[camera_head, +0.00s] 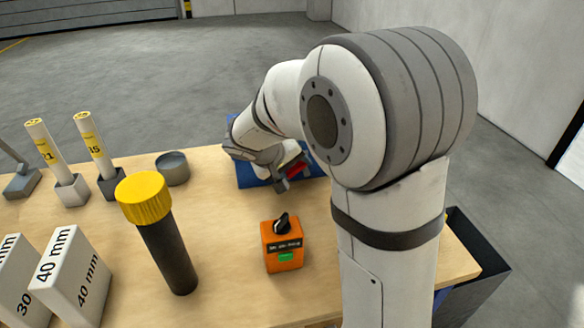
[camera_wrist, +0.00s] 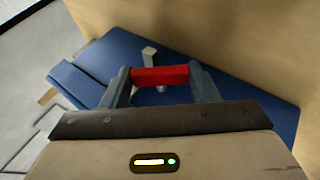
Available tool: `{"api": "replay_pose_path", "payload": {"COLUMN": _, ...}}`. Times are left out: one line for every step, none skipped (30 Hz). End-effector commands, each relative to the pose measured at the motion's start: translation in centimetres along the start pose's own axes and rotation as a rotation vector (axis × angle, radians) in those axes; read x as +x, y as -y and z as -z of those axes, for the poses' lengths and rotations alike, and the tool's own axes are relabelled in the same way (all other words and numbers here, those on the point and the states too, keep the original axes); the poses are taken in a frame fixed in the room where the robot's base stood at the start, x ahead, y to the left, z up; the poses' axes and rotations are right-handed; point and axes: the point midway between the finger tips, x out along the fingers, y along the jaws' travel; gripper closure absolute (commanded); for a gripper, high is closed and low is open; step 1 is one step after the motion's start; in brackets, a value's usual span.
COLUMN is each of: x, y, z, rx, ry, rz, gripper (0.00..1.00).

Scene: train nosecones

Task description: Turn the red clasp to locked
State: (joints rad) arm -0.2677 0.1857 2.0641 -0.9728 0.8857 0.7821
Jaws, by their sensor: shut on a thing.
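The red clasp (camera_wrist: 160,75) lies between the two fingers of my gripper (camera_wrist: 161,78) in the wrist view, and the fingers are shut on it. It sits over a blue panel (camera_wrist: 245,95) with a small grey post beside it. In the head view the red clasp (camera_head: 298,170) shows partly behind my gripper (camera_head: 284,182) at the far side of the table. The blue panel (camera_head: 247,178) is largely covered by my arm there. I cannot read any locked or unlocked marking.
An orange box (camera_head: 283,262) with a black knob and green button stands in front of the panel. A yellow-capped black cylinder (camera_head: 168,250), white 40 mm block (camera_head: 70,280), grey round cup (camera_head: 173,168) and labelled white tubes stand left. Bare tabletop lies between.

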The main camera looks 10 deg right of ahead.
Motion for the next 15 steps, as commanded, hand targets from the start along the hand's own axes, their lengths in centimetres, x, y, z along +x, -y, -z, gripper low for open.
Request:
{"api": "replay_pose_path", "payload": {"x": -0.02, "y": 0.01, "z": 0.01, "rx": 0.0, "ry": 0.0, "rz": 0.0, "gripper": 0.56}}
{"api": "replay_pose_path", "payload": {"x": -0.02, "y": 0.01, "z": 0.01, "rx": 0.0, "ry": 0.0, "rz": 0.0, "gripper": 0.58}}
{"api": "replay_pose_path", "payload": {"x": -0.03, "y": 0.01, "z": 0.01, "rx": 0.0, "ry": 0.0, "rz": 0.0, "gripper": 0.61}}
{"api": "replay_pose_path", "payload": {"x": -0.03, "y": 0.02, "z": 0.01, "rx": 0.0, "ry": -0.001, "rz": 0.0, "gripper": 0.64}}
{"api": "replay_pose_path", "payload": {"x": -0.03, "y": 0.02, "z": 0.01, "rx": 0.0, "ry": 0.0, "rz": 0.0, "gripper": 0.66}}
{"api": "replay_pose_path", "payload": {"x": -0.04, "y": 0.03, "z": 0.02, "rx": 0.0, "ry": -0.001, "rz": 0.0, "gripper": 0.68}}
{"api": "replay_pose_path", "payload": {"x": -0.04, "y": 0.02, "z": 0.02, "rx": 0.0, "ry": -0.001, "rz": 0.001, "gripper": 0.68}}
{"api": "replay_pose_path", "payload": {"x": -0.05, "y": 0.01, "z": 0.02, "rx": 0.001, "ry": 0.0, "rz": 0.003, "gripper": 0.68}}
{"api": "replay_pose_path", "payload": {"x": -0.05, "y": -0.03, "z": 0.01, "rx": 0.005, "ry": 0.0, "rz": 0.012, "gripper": 0.68}}
{"api": "replay_pose_path", "payload": {"x": -0.06, "y": -0.07, "z": 0.0, "rx": 0.01, "ry": 0.001, "rz": 0.022, "gripper": 0.68}}
{"api": "replay_pose_path", "payload": {"x": -0.06, "y": -0.15, "z": -0.02, "rx": 0.016, "ry": 0.002, "rz": 0.035, "gripper": 0.68}}
{"api": "replay_pose_path", "payload": {"x": -0.06, "y": -0.26, "z": -0.04, "rx": 0.027, "ry": 0.003, "rz": 0.061, "gripper": 0.68}}
{"api": "replay_pose_path", "payload": {"x": -0.08, "y": -0.33, "z": -0.05, "rx": 0.038, "ry": 0.003, "rz": 0.083, "gripper": 0.68}}
{"api": "replay_pose_path", "payload": {"x": -0.1, "y": -0.38, "z": -0.02, "rx": 0.047, "ry": 0.003, "rz": 0.109, "gripper": 0.68}}
{"api": "replay_pose_path", "payload": {"x": -0.12, "y": -0.5, "z": -0.03, "rx": 0.063, "ry": 0.004, "rz": 0.145, "gripper": 0.68}}
